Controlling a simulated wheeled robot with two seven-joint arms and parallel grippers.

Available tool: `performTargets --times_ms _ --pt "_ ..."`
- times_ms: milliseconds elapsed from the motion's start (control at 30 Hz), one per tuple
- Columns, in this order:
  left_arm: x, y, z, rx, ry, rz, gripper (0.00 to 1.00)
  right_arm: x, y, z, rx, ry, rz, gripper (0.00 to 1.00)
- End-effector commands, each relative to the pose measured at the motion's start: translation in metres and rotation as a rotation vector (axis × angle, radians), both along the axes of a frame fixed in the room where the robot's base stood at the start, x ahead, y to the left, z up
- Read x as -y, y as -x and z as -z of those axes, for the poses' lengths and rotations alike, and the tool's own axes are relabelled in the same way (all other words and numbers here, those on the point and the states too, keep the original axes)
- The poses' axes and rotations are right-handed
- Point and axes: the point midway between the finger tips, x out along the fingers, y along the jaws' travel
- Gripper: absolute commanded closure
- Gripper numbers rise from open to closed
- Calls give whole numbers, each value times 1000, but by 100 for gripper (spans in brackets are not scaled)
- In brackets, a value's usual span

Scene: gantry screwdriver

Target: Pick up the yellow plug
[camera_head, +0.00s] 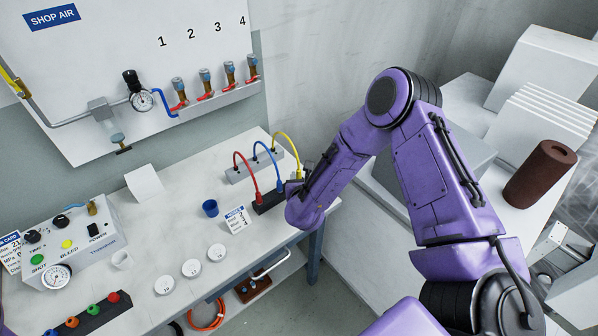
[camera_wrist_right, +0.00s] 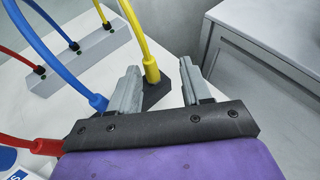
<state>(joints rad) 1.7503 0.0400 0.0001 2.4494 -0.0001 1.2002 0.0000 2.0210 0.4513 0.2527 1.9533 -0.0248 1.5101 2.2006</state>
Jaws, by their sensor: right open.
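The yellow plug (camera_wrist_right: 152,70) stands upright in a black socket block (camera_wrist_right: 158,92), with its yellow cable arching up and over to the grey block behind. In the head view the plug's yellow end (camera_head: 299,174) shows just beside my right wrist. My right gripper (camera_wrist_right: 159,74) is open, its two grey fingers on either side of the yellow plug, with a gap visible toward the right finger. In the head view the fingers are mostly hidden by my purple wrist. I cannot tell whether the left finger touches the plug. My left gripper is not in view.
A blue plug (camera_wrist_right: 98,102) and a red plug (camera_wrist_right: 48,147) sit in the same row, close to the left finger. Their cables run to the grey block (camera_head: 240,174).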

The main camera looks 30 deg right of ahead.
Motion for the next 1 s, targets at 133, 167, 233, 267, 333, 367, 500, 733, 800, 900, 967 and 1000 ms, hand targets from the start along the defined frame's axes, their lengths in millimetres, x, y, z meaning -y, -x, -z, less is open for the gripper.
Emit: performTargets --times_ms 133,167,233,267,333,367,500,733,800,900,967,1000 --pt "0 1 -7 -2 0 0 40 3 -18 5 -4 2 -9 52" --pt "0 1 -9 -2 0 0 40 4 -22 7 -5 3 -11 52" --pt "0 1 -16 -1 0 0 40 8 -32 10 -5 3 -10 52" --pt "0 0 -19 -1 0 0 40 10 -37 12 -5 4 -8 52" --pt "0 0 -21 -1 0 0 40 16 -45 18 -5 4 -7 52" --pt "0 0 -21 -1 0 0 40 19 -48 20 -6 4 -6 52" --pt "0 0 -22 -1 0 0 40 25 -56 25 -7 3 -4 52" --pt "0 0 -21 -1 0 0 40 24 -56 26 -6 2 -6 68" --pt "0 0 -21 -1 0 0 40 24 -56 26 -6 2 -6 91" --pt "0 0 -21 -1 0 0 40 25 -56 26 -6 2 -6 100" --pt "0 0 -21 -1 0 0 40 25 -56 26 -6 2 -6 100" --pt "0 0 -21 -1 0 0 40 25 -56 26 -6 2 -6 100"
